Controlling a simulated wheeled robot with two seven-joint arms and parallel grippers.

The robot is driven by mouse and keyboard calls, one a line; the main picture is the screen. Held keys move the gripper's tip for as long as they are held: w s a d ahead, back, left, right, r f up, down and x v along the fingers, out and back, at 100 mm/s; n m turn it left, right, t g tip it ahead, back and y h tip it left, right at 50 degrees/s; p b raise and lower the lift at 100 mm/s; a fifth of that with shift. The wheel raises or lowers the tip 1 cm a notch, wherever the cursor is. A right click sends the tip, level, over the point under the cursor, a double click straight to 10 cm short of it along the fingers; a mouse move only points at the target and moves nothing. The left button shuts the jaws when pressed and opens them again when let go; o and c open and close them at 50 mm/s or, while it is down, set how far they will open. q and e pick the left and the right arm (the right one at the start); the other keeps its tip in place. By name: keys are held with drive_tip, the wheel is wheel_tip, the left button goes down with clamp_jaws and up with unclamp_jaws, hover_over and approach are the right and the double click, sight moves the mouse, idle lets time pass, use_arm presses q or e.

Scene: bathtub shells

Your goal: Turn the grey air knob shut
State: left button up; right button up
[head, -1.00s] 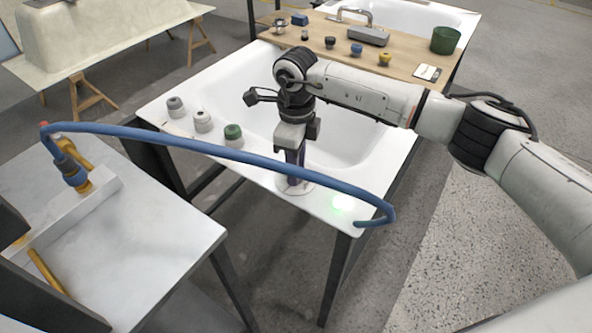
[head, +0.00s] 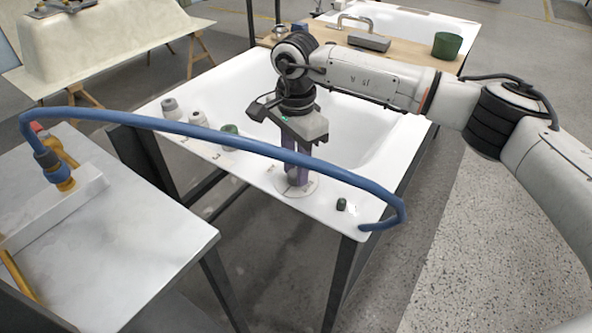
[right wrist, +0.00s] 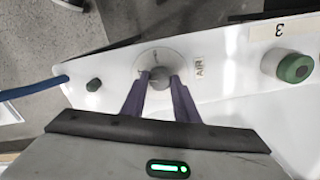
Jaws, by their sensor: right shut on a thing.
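The grey air knob (right wrist: 160,78) sits on a round pale plate (right wrist: 150,62) on the white bathtub rim, beside a label reading AIR (right wrist: 199,67). My right gripper (right wrist: 160,83) is shut on the knob, with one purple finger on each side of it. In the head view the right gripper (head: 298,178) points straight down at the rim, and its fingers hide the knob there. How far the knob is turned cannot be told. My left gripper is not in view.
A blue hose (head: 250,146) arches across in front of the gripper to the rim's near corner. A small dark lamp (head: 342,204) stands right of the gripper. A green knob (head: 229,131) and two grey knobs line the rim to the left.

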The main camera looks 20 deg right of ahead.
drive_tip(key=shift+n, duration=0.8)
drive_tip(key=shift+n+b, duration=0.45)
drive_tip(key=shift+n, duration=0.65)
drive_tip(key=o, duration=1.1)
drive_tip(key=shift+c, duration=0.2)
drive_tip(key=shift+r, duration=0.1)
